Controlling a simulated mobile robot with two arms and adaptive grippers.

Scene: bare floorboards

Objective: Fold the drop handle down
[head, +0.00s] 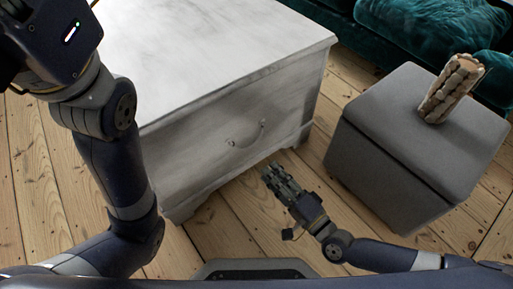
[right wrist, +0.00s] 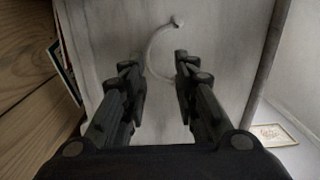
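The drop handle (head: 262,131) is a thin pale curved bail on the front of a whitish, worn wooden chest (head: 215,45). In the right wrist view the handle (right wrist: 149,58) shows as an arc with a round mount at its upper end; its other end is hard to make out. How far it stands out from the front I cannot tell. My right gripper (head: 268,170) is in front of the chest, below the handle in the head view. In the right wrist view its fingers (right wrist: 155,64) are apart, with the arc between and beyond their tips. My left gripper is not in view.
A grey upholstered ottoman (head: 385,150) stands right of the chest, with a beige ribbed object (head: 452,90) on top. A teal sofa (head: 430,35) is behind. Bare floorboards (head: 240,230) lie between the chest and my base. A small framed card (right wrist: 272,135) shows in the wrist view.

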